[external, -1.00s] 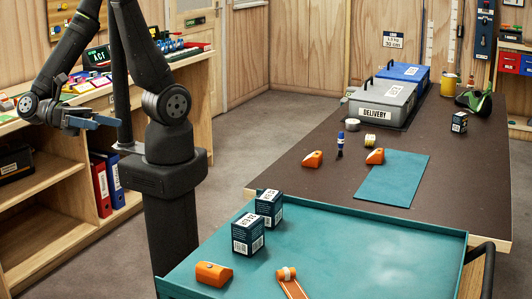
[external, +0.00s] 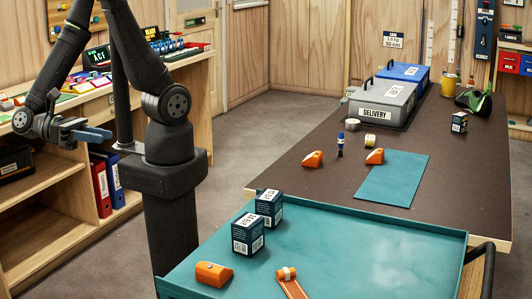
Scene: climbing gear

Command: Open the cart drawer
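The cart (external: 350,262) stands in the foreground of the external view, with a teal tray top, a raised rim and a black handle (external: 486,262) at its right end. Its drawer is not visible; the cart's front and lower body are outside the picture. My gripper (external: 108,134) is at the left, in front of the shelf unit and well away from the cart. Its blue-grey fingers are seen nearly side-on, and the gap between them cannot be made out. Nothing shows in them.
On the cart are two dark boxes (external: 247,234), an orange block (external: 213,274) and an orange strap piece (external: 290,284). Behind it, a brown table (external: 310,185) carries orange pieces, a teal mat (external: 393,180) and a grey delivery case (external: 380,103). A shelf unit (external: 50,198) stands behind my gripper.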

